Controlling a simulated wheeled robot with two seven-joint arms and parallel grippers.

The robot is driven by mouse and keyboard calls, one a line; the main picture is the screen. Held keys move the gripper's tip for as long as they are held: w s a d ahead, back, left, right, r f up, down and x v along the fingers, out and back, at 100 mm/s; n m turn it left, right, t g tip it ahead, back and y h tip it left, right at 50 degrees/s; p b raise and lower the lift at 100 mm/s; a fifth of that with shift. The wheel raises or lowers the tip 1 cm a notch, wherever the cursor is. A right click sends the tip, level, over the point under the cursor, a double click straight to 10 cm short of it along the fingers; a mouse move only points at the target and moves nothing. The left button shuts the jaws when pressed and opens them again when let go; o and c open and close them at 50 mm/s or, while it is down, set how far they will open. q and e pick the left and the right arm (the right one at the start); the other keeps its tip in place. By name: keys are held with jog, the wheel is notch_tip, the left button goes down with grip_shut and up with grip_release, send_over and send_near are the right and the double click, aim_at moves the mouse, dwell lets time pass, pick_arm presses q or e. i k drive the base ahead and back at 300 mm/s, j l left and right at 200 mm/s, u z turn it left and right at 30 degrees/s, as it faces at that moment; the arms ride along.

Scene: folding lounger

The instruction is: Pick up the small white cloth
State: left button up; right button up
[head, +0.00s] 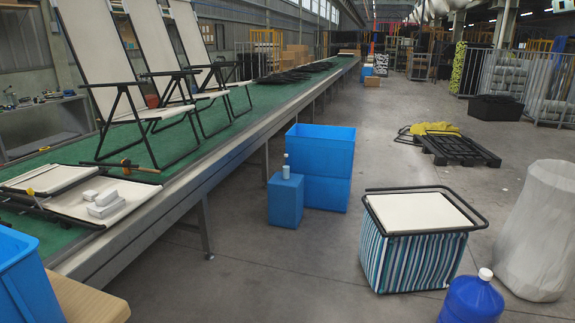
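Several small white folded pieces (103,204) lie on a flat lounger panel (72,208) at the front left of the long green work surface. They look like small cloths or pads; I cannot tell which one is the small white cloth. They lie close together, with a slightly larger one nearest the panel's right side. Neither of my grippers shows in the head view, so I cannot see what they hold.
The green conveyor table (190,150) carries upright folding loungers (105,60). A blue bin (12,280) and a tan surface (85,300) are at the lower left. Blue crates (320,165), a striped box (415,262) and a blue water jug (470,300) stand on the floor.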

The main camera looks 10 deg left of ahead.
aim_at(89, 195)
jog(key=i+u, duration=0.1)
jog(key=i, duration=0.45)
jog(key=i+l+u, duration=0.1)
jog(key=i, duration=0.5)
jog(key=i+l+u, duration=0.1)
jog(key=i, duration=0.45)
jog(key=i+j+u, duration=0.45)
jog(key=i, duration=0.25)
jog(key=i+u, duration=0.45)
jog(key=i, duration=0.25)
jog(key=i+u, duration=0.45)
jog(key=i, duration=0.25)
jog(key=i+j+u, duration=0.1)
jog(key=i, duration=0.35)
